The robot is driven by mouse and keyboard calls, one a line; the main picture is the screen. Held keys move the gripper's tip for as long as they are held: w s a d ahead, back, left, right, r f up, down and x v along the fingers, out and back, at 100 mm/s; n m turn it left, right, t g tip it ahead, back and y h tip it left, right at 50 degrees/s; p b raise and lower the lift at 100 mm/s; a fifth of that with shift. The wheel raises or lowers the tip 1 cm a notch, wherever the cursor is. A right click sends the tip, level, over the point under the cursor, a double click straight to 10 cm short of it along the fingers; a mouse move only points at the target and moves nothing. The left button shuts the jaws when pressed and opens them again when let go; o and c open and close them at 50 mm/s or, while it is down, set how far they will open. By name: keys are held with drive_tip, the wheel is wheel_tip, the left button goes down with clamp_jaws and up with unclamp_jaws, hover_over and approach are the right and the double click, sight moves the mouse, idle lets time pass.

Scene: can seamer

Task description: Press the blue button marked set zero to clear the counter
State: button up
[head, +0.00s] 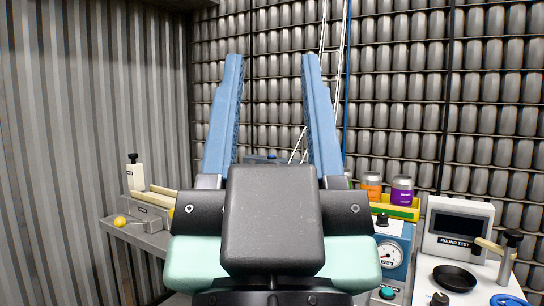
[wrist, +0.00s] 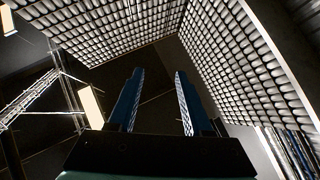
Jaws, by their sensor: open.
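My gripper (head: 271,58) stands upright in the middle of the head view, its two blue fingers spread wide with nothing between them. In the wrist view my gripper (wrist: 158,72) points up toward the ceiling and can-lined walls, away from the bench. I cannot make out a blue button marked set zero or a counter in either view. My gripper and wrist hide the middle of the bench. A teal round knob or button (head: 388,292) shows low on the blue gauge unit (head: 395,238); no marking on it is readable.
At right, a white unit has a screen labelled round test (head: 458,228), a black dish (head: 455,278) and an upright post with a wooden handle (head: 490,246). Cans stand in a yellow tray (head: 402,211). At left, a grey bench (head: 140,236) holds a fixture and a yellow ball (head: 120,221).

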clamp_jaws()
drive_tip(key=shift+r, duration=0.1)
idle(1.5)
